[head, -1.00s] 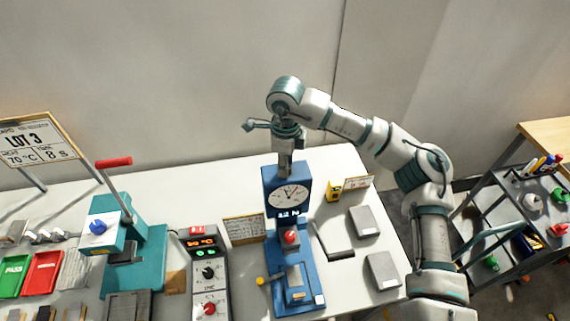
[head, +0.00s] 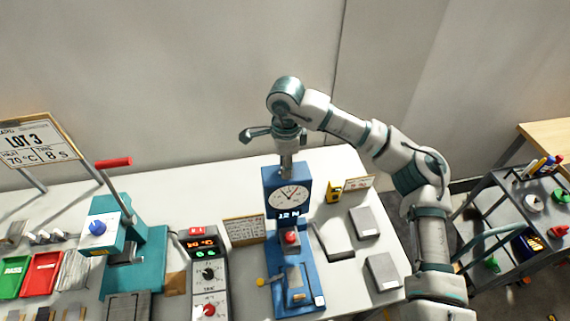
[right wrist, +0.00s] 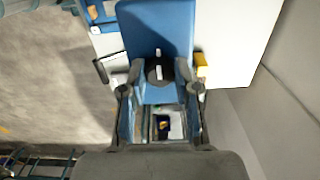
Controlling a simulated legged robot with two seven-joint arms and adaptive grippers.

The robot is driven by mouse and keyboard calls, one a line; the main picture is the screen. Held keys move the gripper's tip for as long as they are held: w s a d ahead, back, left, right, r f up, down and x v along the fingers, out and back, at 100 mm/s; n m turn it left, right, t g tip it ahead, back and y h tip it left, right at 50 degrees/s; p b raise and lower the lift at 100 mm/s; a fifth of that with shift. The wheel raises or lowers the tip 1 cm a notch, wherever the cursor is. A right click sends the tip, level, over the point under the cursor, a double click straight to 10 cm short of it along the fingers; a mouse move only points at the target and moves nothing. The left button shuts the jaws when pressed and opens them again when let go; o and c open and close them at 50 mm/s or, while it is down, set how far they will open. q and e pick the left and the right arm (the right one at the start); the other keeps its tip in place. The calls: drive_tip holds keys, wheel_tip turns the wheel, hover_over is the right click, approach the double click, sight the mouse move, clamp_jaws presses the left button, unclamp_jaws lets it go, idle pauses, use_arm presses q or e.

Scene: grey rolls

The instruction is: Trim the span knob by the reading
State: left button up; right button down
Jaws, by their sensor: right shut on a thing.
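The blue tester (head: 287,265) stands upright on the white table, with a round white dial (head: 289,196) on its head. A small display (head: 289,215) under the dial appears to read 12 N. In the right wrist view, the dark round span knob (right wrist: 160,74) with a white mark sits on top of the blue head. My right gripper (head: 286,172) points straight down above the dial; its fingers (right wrist: 160,80) are shut on the knob from both sides. The knob is hidden in the head view. My left gripper is not in view.
A control box (head: 208,275) with lit digits and a teal press (head: 130,255) stand to the left. A small sign (head: 244,230) is beside the tester. Grey blocks (head: 383,271) and a yellow item (head: 334,191) lie to the right. A tool cart (head: 510,215) stands beyond the table.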

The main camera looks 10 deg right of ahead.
drive_tip(key=shift+r, duration=0.1)
drive_tip(key=c, duration=1.1)
unclamp_jaws()
drive_tip(key=shift+o, duration=1.3)
drive_tip(key=shift+w+d, duration=0.1)
drive_tip(key=shift+r, duration=0.1)
wheel_tip(320, 180, up, 12)
drive_tip(key=shift+f, duration=0.25)
drive_tip(key=shift+w, duration=0.1)
